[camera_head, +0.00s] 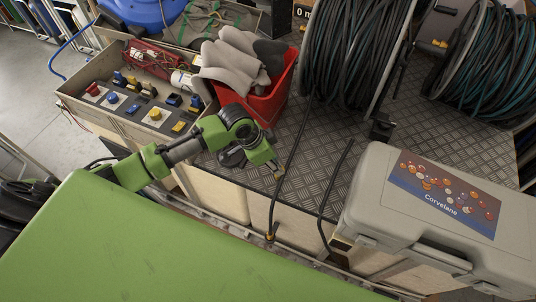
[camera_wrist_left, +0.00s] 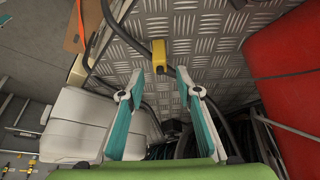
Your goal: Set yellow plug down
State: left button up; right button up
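The yellow plug (camera_wrist_left: 158,56) is a small yellow block in the left wrist view. It shows just beyond and between the fingertips of my left gripper (camera_wrist_left: 158,80), close to the patterned metal top (camera_wrist_left: 200,45). The fingers are spread apart, with a gap on either side of the plug. A dark hose runs beside it. In the head view my left gripper (camera_head: 279,170) is low over the front of the metal top, beside a dark hose (camera_head: 274,205); the plug is too small to make out surely there. My right gripper is in neither view.
A red bin (camera_head: 262,105) with grey gloves stands behind my left gripper. A grey case (camera_head: 390,215) stands to the right. Hose reels (camera_head: 355,50) stand at the back. A control box (camera_head: 140,95) with coloured plugs is at left. A second hose (camera_head: 328,200) hangs over the front edge.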

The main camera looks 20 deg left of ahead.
pick_arm(q)
jog(key=v, duration=0.7)
jog(key=shift+d, duration=0.1)
